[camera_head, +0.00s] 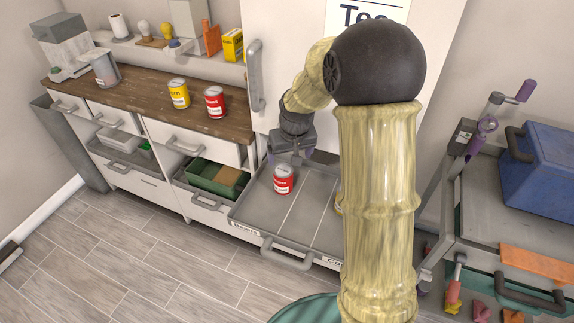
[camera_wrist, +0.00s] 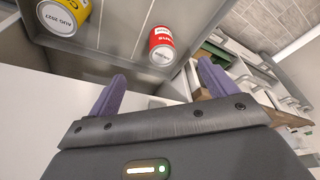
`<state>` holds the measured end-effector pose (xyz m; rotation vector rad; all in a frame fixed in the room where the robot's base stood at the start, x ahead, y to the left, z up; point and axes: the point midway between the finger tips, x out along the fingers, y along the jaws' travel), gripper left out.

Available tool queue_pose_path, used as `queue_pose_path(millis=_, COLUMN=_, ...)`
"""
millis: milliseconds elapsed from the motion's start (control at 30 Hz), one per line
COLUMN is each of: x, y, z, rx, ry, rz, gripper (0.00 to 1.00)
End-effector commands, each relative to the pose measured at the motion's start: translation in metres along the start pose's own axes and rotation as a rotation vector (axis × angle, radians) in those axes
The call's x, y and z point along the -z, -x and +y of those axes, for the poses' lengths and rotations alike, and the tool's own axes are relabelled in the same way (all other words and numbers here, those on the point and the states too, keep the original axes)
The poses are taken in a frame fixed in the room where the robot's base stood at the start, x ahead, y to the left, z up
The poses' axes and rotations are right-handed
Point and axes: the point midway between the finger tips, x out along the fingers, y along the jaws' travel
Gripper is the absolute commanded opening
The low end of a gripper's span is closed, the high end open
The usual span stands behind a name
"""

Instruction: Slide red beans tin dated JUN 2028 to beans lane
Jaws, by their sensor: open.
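A red tin (camera_head: 283,180) stands upright on the grey rack tray (camera_head: 262,213), left of the first divider line, in the lane whose front label reads Beans (camera_head: 245,227). In the wrist view the red tin (camera_wrist: 162,46) shows a white top with a date too small to read. My gripper (camera_head: 290,156) is just behind and above it. In the wrist view its purple fingers (camera_wrist: 160,88) are spread, empty, with the tin beyond them. Another red tin (camera_head: 215,102) stands on the wooden counter; its date is not readable.
A yellow tin (camera_wrist: 65,16) dated AUG 2027 stands in another lane, mostly hidden by my arm in the head view. Another yellow tin (camera_head: 178,93) is on the counter (camera_head: 130,95). A cart with a blue box (camera_head: 540,175) stands right. The Beans lane's front is clear.

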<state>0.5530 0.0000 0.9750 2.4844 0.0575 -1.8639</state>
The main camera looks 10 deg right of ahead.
Motion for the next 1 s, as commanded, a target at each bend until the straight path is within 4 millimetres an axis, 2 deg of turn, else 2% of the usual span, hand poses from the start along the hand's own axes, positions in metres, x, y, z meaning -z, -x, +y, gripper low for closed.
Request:
queue_pose_path(millis=33, x=0.011, y=-0.025, z=0.001, rx=0.003, ry=0.001, rz=0.004, gripper=0.85)
queue_pose_path(millis=133, x=0.027, y=-0.041, z=0.003, rx=0.006, ry=0.002, rz=0.013, gripper=0.85)
queue_pose_path(millis=267, x=0.034, y=-0.044, z=0.004, rx=0.007, ry=0.002, rz=0.015, gripper=0.85)
queue_pose_path(millis=533, x=0.034, y=-0.043, z=0.004, rx=0.007, ry=0.003, rz=0.015, gripper=0.85)
queue_pose_path(millis=667, x=0.034, y=-0.048, z=0.004, rx=0.007, ry=0.003, rz=0.014, gripper=0.85)
queue_pose_path(millis=767, x=0.034, y=-0.057, z=0.004, rx=0.007, ry=0.003, rz=0.013, gripper=0.85)
queue_pose_path(millis=1000, x=0.034, y=-0.093, z=0.003, rx=0.007, ry=0.004, rz=0.012, gripper=0.85)
